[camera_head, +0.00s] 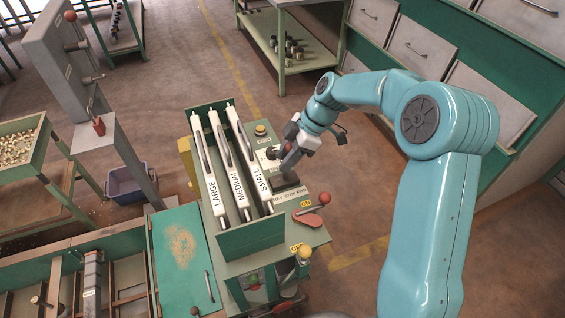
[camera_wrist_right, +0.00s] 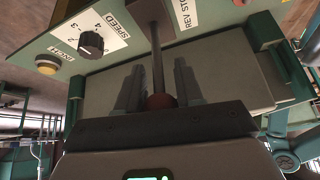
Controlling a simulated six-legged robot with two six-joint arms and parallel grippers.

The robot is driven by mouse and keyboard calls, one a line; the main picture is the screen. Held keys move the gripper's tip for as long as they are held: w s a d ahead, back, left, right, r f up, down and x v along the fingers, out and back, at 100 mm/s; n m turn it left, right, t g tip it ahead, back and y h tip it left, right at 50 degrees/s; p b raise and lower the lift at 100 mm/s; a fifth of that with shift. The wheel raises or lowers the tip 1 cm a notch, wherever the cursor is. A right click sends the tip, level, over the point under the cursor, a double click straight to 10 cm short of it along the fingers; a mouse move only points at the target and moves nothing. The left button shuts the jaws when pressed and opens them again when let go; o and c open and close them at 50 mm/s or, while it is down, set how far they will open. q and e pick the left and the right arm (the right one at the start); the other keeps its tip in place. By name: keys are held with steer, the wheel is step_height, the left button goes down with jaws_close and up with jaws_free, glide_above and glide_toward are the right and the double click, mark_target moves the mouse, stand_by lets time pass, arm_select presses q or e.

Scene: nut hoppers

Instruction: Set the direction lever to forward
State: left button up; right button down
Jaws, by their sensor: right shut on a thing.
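The direction lever is a dark rod (camera_wrist_right: 157,55) with a red ball knob (camera_wrist_right: 160,101), seen in the right wrist view. It rises from the machine's panel beside a white label (camera_wrist_right: 192,10) reading "REV STOP"; the rest of the label is cut off there. My right gripper (camera_wrist_right: 159,90) is shut on the knob, with one finger on each side. In the head view my right gripper (camera_head: 283,170) is over the panel, beside the "REV STOP FWD" label (camera_head: 290,195), and hides most of the lever. I cannot tell which position the lever is at. My left gripper is not in view.
A speed dial (camera_wrist_right: 91,43) and a yellow button (camera_wrist_right: 47,64) share the panel. Three labelled tubes (camera_head: 240,165) stand left of my gripper. A red-knobbed lever (camera_head: 323,199) and a yellow-knobbed lever (camera_head: 304,252) stand nearer. A green cover (camera_head: 180,285) lies at left front.

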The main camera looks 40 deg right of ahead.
steer(key=d+y+b, duration=0.1)
steer(key=b, duration=0.1)
steer(key=d+f+y+b, duration=0.1)
steer(key=b, duration=0.1)
steer(key=s+d+t+y+b, duration=0.1)
steer(key=b, duration=0.1)
steer(key=shift+d+f+y, duration=0.1)
steer(key=shift+f+y, duration=0.1)
steer(key=shift+y, duration=0.1)
steer(key=shift+d+b, duration=0.3)
steer(key=shift+b, duration=0.25)
steer(key=c, duration=0.8)
jaws_free()
steer(key=shift+s, duration=0.1)
steer(key=shift+d, duration=0.1)
steer(key=p+v, duration=0.2)
steer(key=v, duration=1.4)
steer(key=shift+r+p, duration=0.15)
steer(key=shift+p, duration=0.25)
